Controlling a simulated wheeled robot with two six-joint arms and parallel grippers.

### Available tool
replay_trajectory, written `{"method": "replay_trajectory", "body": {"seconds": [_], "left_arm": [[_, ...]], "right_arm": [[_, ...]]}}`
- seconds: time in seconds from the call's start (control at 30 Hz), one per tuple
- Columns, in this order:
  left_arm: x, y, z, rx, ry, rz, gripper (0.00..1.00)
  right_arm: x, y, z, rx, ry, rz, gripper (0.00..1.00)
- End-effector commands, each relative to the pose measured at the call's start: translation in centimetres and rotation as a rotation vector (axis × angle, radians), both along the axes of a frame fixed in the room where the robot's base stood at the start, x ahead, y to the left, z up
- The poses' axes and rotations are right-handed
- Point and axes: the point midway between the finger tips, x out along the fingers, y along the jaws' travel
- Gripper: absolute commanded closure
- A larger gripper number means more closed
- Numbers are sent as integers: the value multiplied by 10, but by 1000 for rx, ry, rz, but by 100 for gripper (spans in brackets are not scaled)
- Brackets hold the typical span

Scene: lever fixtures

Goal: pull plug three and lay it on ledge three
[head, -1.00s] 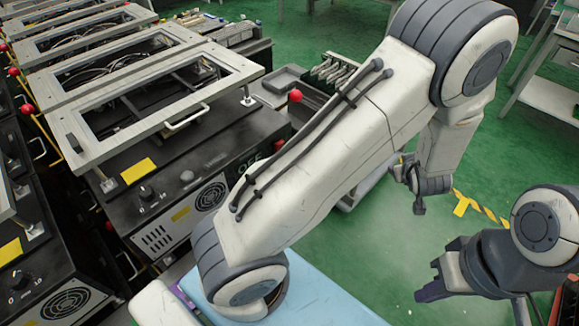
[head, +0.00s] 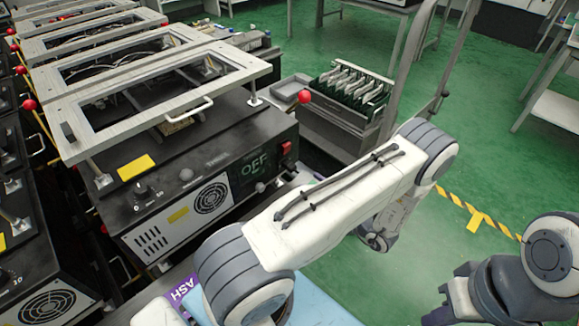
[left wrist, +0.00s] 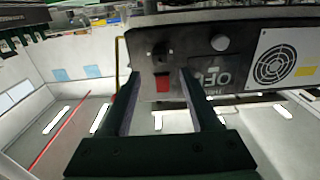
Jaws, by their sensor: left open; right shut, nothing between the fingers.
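I cannot make out any plug or ledge marked three. The nearest black machine (head: 150,200) has an OFF display (head: 255,165) and a red switch (head: 287,149) on its front. In the left wrist view the panel appears upside down, with the red switch (left wrist: 162,83) between the fingertips in the picture; no contact is visible. My left gripper (left wrist: 159,74) is open and empty. In the head view my left arm crosses the middle, and its fingers cannot be made out. My right gripper (head: 438,317) is shut and empty at the lower right, partly cut off by the frame.
A hinged metal frame (head: 75,150) with a handle stands raised over the machine. A red ball knob (head: 304,97) is at its right. Behind is a rack of boards (head: 352,88) beside a grey tray (head: 290,88). Similar machines line the left. Green floor (head: 460,130) is open at right.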

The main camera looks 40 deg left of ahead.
Motion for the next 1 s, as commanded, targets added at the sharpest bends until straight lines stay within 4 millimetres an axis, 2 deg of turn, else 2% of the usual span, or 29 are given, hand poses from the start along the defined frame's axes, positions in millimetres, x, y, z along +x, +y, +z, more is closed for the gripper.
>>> {"method": "replay_trajectory", "body": {"seconds": [0.17,0.63,0.8,1.0], "left_arm": [[0,12,0,-1,1,3,38],[5,74,0,-1,0,3,38],[7,86,0,-1,0,1,38],[7,89,0,-1,0,-1,38]], "right_arm": [[0,0,0,0,0,0,100],[0,0,2,0,0,0,100],[0,0,2,0,0,0,100],[0,0,2,0,0,0,100]]}}
